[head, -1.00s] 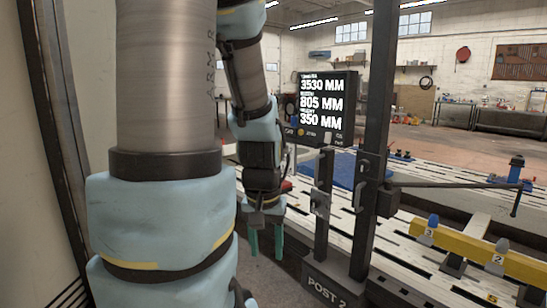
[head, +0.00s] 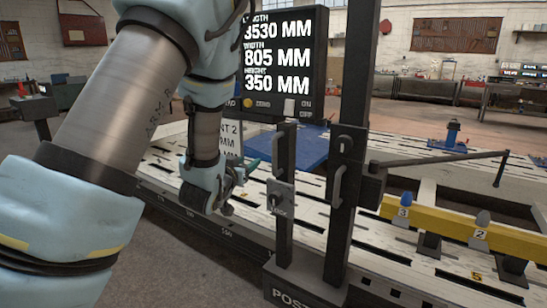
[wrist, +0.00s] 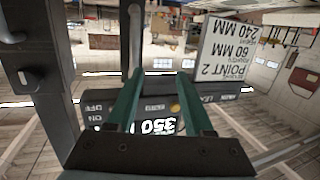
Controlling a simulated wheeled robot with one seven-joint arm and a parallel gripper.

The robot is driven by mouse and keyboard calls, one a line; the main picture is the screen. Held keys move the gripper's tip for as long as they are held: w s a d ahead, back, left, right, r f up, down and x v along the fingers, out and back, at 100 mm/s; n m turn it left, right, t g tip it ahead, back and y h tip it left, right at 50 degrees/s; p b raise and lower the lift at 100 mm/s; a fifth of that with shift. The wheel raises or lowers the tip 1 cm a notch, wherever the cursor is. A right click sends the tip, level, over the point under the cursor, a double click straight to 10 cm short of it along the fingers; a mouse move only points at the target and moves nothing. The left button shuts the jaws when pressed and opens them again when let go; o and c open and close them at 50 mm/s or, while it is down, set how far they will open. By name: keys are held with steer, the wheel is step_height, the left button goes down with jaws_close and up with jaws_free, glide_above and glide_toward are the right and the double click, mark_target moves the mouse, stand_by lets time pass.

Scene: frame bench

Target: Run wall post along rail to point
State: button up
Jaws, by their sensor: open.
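The dark wall post (head: 352,120), marked POST, stands upright on its base at the near side of the bench. A shorter dark upright (head: 285,190) with a lever (head: 279,200) stands beside it on the same base. A scaled rail (head: 185,212) runs along the bench's front edge, left of the post. A white card (head: 232,142), partly hidden in the head view, reads POINT 2, 60 MM, 240 MM in the wrist view (wrist: 225,62). My gripper (head: 247,170) is open and empty, left of the short upright. Its green fingers (wrist: 160,78) show nothing between them but background.
A display (head: 280,65) reads 3530, 805 and 350 MM behind the post. An arm with a pointer rod (head: 440,160) reaches right from the post. A yellow beam (head: 440,222) with numbered markers lies on the bench at right. Floor is clear at lower left.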

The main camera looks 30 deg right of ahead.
mark_target(274, 149)
steer(key=w+d, duration=0.1)
steer(key=d, duration=0.2)
steer(key=w+d+h+p, duration=0.1)
steer(key=w+d, duration=0.1)
steer(key=d, duration=0.2)
steer(key=w+d+m+h+p, duration=0.1)
steer(key=d, duration=0.3)
steer(key=shift+w+d+r, duration=0.15)
steer(key=shift+w+r, duration=0.2)
steer(key=shift+r, duration=0.05)
jaws_close()
stand_by(1.0)
